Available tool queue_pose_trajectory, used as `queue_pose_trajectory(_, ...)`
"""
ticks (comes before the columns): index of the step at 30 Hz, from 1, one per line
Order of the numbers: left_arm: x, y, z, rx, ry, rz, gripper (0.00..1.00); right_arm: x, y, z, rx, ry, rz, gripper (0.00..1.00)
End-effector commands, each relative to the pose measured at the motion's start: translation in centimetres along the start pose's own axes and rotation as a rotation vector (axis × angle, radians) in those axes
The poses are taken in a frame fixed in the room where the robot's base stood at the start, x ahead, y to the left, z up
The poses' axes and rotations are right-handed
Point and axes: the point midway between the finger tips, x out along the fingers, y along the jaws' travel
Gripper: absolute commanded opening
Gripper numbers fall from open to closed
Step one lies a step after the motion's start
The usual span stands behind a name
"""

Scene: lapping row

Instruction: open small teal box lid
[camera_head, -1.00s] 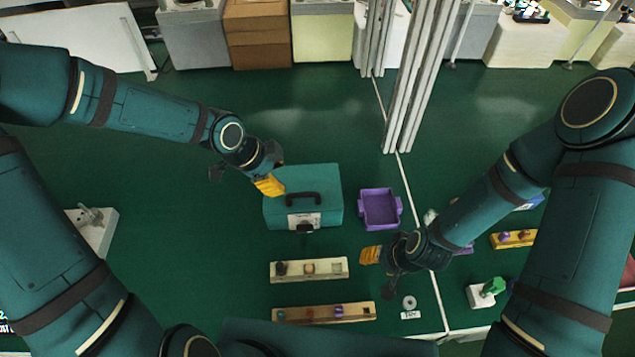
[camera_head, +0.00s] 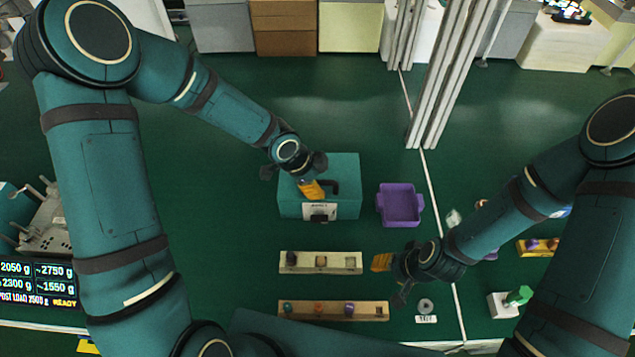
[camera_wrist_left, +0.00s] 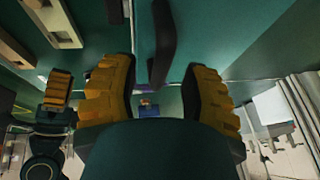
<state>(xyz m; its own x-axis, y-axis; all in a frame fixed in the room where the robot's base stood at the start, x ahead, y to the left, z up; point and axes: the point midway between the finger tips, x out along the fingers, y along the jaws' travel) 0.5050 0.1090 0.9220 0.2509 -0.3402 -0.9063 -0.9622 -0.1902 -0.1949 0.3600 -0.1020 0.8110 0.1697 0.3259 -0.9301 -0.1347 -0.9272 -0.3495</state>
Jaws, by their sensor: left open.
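The small teal box (camera_head: 348,172) stands on the green surface with its lid down. A dark handle (camera_head: 334,187) lies on the lid, and a pale label and dark latch (camera_head: 319,211) are at its near side. My left gripper (camera_head: 312,189) is over the lid at the handle and partly hides it. In the left wrist view its yellow fingers (camera_wrist_left: 162,80) are apart, with the dark handle (camera_wrist_left: 163,42) between and just beyond their tips; contact cannot be told. My right gripper (camera_head: 382,262) hangs right of the trays, its finger gap not visible.
A purple bin (camera_head: 384,206) stands right of the box. Two long trays (camera_head: 352,263) (camera_head: 380,311) with small parts lie nearer me. A ring-shaped part (camera_head: 426,305) is at the right. Metal posts (camera_head: 440,90) rise behind. The green floor left of the box is clear.

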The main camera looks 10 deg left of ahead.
Motion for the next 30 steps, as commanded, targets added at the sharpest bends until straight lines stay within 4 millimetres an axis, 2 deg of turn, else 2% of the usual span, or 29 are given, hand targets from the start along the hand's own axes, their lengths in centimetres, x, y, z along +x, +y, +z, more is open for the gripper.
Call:
queue_pose_trajectory(11, 0.4, -0.02, 0.02, -0.001, 0.0, -0.001, 0.45, 0.07, 0.01, 0.06, -0.001, -0.001, -0.001, 0.47)
queue_pose_trajectory(12, 0.4, -0.02, 0.01, -0.001, 0.0, -0.001, 0.31, 0.08, 0.01, 0.06, -0.001, -0.001, -0.001, 0.47)
queue_pose_trajectory(15, 0.39, -0.02, 0.01, -0.001, 0.0, 0.0, 0.0, 0.08, 0.02, 0.06, -0.001, -0.001, -0.001, 0.47)
queue_pose_trajectory(30, 0.24, -0.21, -0.08, -0.007, 0.0, 0.009, 0.0, -0.33, -0.13, -0.1, 0.0, 0.002, 0.0, 0.47)
